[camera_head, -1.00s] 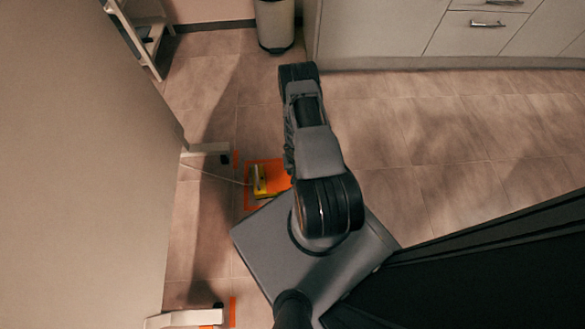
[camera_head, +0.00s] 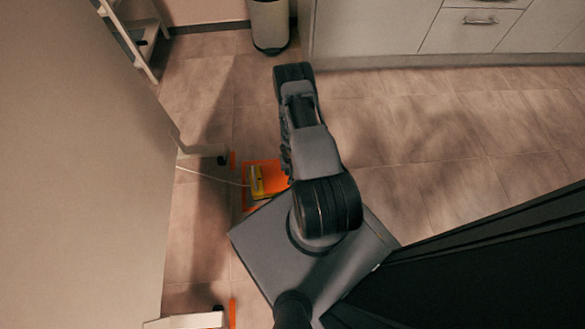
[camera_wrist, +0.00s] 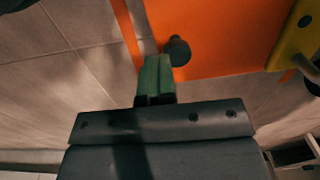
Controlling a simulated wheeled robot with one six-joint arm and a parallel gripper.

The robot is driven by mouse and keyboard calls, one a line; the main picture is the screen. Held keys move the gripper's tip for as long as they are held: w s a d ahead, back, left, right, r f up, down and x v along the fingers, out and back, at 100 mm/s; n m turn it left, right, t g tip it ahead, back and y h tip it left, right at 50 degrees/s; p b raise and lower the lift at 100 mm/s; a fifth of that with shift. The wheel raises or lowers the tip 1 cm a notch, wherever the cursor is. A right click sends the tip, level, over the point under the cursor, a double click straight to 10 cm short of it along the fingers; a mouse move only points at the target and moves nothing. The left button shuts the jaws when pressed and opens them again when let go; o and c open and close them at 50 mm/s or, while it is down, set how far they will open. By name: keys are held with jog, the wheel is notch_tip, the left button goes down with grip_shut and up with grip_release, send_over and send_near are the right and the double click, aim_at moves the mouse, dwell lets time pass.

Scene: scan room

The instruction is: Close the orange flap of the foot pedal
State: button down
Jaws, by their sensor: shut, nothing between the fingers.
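The foot pedal (camera_head: 256,181) shows yellow in the head view, on the floor left of my arm, with an orange surface (camera_head: 270,172) behind and beside it. In the wrist view the orange flap (camera_wrist: 220,30) fills the upper middle, and a yellow part of the pedal (camera_wrist: 296,35) is at the upper right. A dark round knob (camera_wrist: 179,50) sits at the flap's near left edge. My gripper (camera_wrist: 158,62) is shut and empty, its green fingertips just beside the knob and overlapping the flap's edge; contact cannot be told. In the head view my arm hides the gripper.
A large pale panel (camera_head: 80,170) with floor feet (camera_head: 203,152) stands on the left. A thin cable (camera_head: 205,176) runs to the pedal. A bin (camera_head: 269,25) and cabinets (camera_head: 370,25) are at the back. Tiled floor to the right (camera_head: 430,130) is clear.

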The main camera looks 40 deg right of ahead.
jog(key=shift+w+a+f, duration=0.15)
jog(key=shift+a+f, duration=0.15)
jog(key=shift+a, duration=0.3)
jog(key=shift+w+a+r, duration=0.1)
jog(key=shift+a+r, duration=0.05)
jog(key=shift+r, duration=0.3)
notch_tip(320, 180, up, 14)
jog(key=d+p, duration=0.1)
jog(key=p, duration=0.9)
jog(key=shift+d, duration=0.3)
jog(key=shift+f, duration=0.1)
